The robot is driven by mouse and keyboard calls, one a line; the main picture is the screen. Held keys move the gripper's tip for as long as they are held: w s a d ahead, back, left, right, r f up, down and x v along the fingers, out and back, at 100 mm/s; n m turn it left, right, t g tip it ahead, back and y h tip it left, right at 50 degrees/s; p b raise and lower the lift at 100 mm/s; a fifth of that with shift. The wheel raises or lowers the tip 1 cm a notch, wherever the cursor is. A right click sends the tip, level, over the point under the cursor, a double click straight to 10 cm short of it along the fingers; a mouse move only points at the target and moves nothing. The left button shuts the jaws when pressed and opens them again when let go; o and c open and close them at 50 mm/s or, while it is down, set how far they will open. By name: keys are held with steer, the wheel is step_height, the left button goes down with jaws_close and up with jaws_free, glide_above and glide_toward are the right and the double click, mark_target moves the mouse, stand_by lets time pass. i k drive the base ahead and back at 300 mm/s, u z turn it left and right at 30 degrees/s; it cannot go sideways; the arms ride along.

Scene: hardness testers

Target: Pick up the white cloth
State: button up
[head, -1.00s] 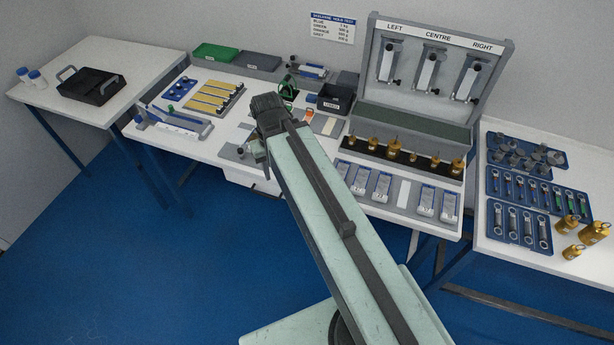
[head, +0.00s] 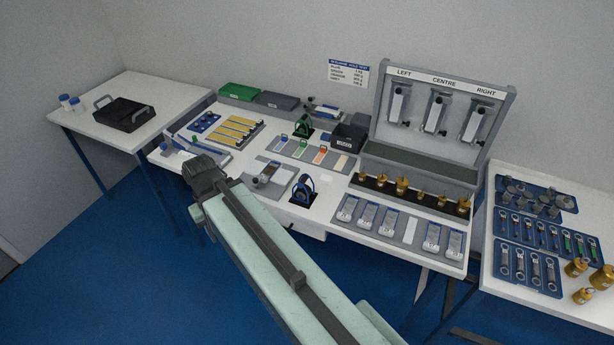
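I cannot pick out a white cloth for sure. A flat plain white strip (head: 412,235) lies among the grey-and-white blocks in the grey tray at the table's front right. A pale cream strip (head: 343,163) lies at the right end of the row of coloured strips. Neither shows clearly as cloth. My arm reaches from the bottom right up to the table's front left edge and ends in a dark joint. My gripper's fingers are hidden behind or below that joint, so I cannot see what they hold.
The white middle table (head: 330,205) carries a blue-and-black clamp-like tool (head: 304,190), a grey plate with a device (head: 268,178), a row of brass weights (head: 402,188) and a large grey open case (head: 505,100). Side tables stand left (head: 150,92) and right (head: 520,288).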

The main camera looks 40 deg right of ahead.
mark_target(325, 179)
steer(key=u, duration=0.35)
steer(key=i, duration=1.3)
steer(key=z, duration=0.2)
